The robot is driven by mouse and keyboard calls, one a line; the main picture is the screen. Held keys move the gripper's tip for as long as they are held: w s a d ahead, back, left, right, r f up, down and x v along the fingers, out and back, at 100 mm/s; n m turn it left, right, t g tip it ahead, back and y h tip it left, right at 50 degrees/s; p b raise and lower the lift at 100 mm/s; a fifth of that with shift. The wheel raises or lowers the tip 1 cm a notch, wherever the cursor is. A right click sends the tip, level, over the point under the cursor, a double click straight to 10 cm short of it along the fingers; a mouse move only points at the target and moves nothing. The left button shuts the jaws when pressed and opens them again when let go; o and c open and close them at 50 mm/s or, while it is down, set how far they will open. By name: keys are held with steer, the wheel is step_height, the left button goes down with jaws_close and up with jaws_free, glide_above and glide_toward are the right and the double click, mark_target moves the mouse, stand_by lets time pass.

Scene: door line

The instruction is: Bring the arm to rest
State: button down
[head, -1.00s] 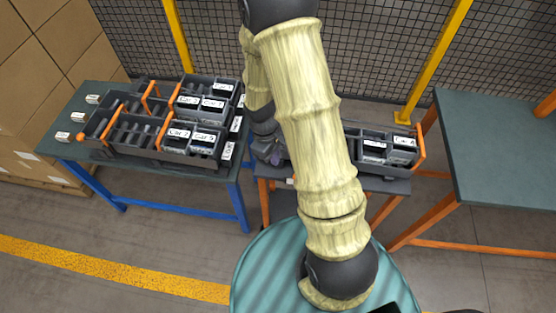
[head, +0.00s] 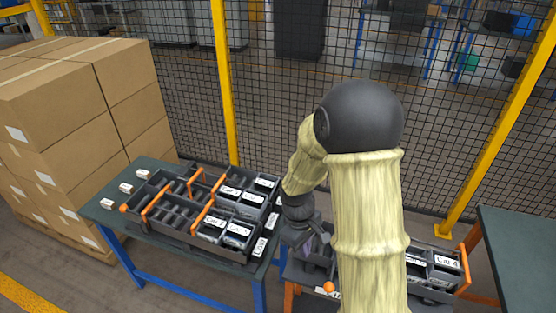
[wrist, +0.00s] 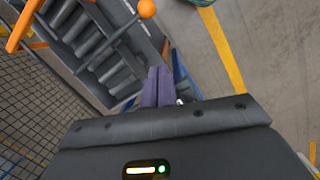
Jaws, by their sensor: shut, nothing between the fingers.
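My arm rises in front of me in the head view, bends at a dark elbow and comes down on the left side. My gripper (head: 314,246) hangs at its end, between the left table and the lower stand with bins, partly hidden by my forearm and upper arm. In the wrist view its two purple fingers (wrist: 164,88) are together with nothing between them. A grey slotted tote (wrist: 100,45) with an orange ball and bar shows beyond the fingers. I cannot tell whether the fingers touch anything.
A blue-legged table (head: 150,240) at left carries a tote with labelled bins (head: 238,230). More bins (head: 440,272) stand right of my arm. A green-topped table (head: 515,250) is at right. Stacked cartons (head: 85,120) and a mesh fence (head: 275,120) stand behind.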

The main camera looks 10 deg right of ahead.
steer(key=shift+r, duration=0.1)
steer(key=s+r+m+t+y, duration=0.1)
steer(key=s+r+m+t, duration=0.2)
steer(key=s+r+m, duration=0.4)
steer(key=shift+s+d+r+m+t+y, duration=0.3)
steer(key=shift+s+r+m+t, duration=0.15)
steer(key=shift+r, duration=0.4)
steer(key=shift+w+a, duration=0.1)
stand_by(1.6)
